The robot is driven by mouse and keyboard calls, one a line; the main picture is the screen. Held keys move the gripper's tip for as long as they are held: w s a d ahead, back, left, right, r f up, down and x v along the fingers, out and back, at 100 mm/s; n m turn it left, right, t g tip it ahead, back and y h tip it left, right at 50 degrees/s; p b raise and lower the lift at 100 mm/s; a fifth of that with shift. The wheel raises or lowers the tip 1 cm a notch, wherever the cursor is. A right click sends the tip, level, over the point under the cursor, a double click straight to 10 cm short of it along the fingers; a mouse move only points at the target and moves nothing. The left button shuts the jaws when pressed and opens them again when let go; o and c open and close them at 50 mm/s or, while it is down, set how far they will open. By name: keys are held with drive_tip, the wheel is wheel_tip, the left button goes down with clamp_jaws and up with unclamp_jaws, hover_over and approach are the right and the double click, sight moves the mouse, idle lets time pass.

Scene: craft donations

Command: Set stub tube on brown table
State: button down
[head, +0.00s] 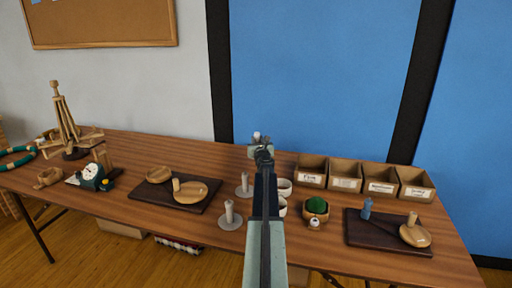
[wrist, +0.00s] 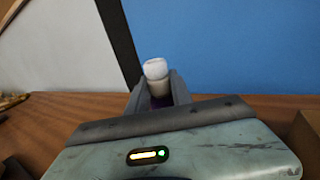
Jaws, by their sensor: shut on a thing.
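My gripper (head: 263,149) is shut on a short tube with a white cap (head: 257,136), which I take to be the stub tube. In the wrist view the tube (wrist: 156,70) stands up between the fingers (wrist: 158,92), with a pale upper body and a purple part lower down. The fingers hide its lower end. The brown table (head: 130,205) runs across the head view below my gripper. The tube is held up, and its gap to the table top cannot be told exactly.
A dark board with wooden pieces (head: 160,197) lies left, another (head: 365,238) right. Candle holders (head: 229,222) and white cups (head: 284,186) stand near my arm. Bare wood shows left of centre.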

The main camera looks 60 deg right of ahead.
drive_tip(key=shift+f+b, duration=3.4)
drive_tip(key=shift+f+b, duration=0.6)
drive_tip(key=c, duration=1.1)
unclamp_jaws()
drive_tip(key=shift+o, duration=0.2)
drive_tip(key=v, duration=0.8)
drive_tip(key=shift+d, duration=0.1)
